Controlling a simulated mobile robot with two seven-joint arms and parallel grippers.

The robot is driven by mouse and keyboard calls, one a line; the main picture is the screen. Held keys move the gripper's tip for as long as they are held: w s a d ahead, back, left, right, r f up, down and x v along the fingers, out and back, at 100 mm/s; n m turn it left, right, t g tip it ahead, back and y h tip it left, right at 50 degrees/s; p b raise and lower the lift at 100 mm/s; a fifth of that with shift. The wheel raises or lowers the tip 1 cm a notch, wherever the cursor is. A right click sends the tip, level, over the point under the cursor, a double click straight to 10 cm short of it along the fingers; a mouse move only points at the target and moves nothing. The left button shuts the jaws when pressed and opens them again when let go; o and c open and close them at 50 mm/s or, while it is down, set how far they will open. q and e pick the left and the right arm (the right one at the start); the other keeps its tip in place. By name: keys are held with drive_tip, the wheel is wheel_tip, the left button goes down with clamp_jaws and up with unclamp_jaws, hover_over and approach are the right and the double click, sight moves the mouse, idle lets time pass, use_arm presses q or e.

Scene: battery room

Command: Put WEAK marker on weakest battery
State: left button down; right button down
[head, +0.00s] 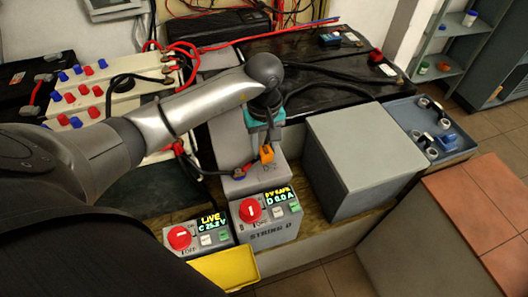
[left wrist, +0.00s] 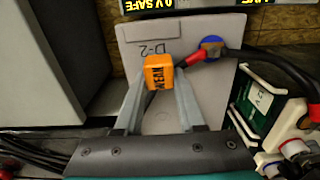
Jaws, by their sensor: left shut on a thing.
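The orange WEAK marker (head: 266,154) is between the finger tips of my left gripper (head: 265,146). The same battery (head: 238,186) is below the gripper in the head view. I cannot tell whether the marker touches it. My right gripper is in neither view.
Two control boxes stand in front: one (head: 198,238) reads LIVE, C 25.2 V; the String D box (head: 270,228) reads 0 V SAFE, D 0.0 A. A large grey box (head: 366,158) stands right of the battery, beside a tray (head: 460,143) of parts. Black cables cross behind.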

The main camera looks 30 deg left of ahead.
sight(264, 147)
use_arm(q)
drive_tip(key=shift+f, duration=0.85)
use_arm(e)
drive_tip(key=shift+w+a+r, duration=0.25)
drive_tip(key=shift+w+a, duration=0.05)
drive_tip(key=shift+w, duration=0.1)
use_arm(q)
drive_tip(key=shift+f, duration=0.15)
drive_tip(key=c, duration=0.5)
unclamp_jaws()
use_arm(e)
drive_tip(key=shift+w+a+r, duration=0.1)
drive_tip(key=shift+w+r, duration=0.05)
use_arm(q)
drive_tip(key=shift+r, duration=0.35)
wheel_tip(264, 147, up, 11)
drive_tip(key=p, duration=0.3)
drive_tip(key=shift+f, duration=0.15)
drive_tip(key=shift+r, duration=0.45)
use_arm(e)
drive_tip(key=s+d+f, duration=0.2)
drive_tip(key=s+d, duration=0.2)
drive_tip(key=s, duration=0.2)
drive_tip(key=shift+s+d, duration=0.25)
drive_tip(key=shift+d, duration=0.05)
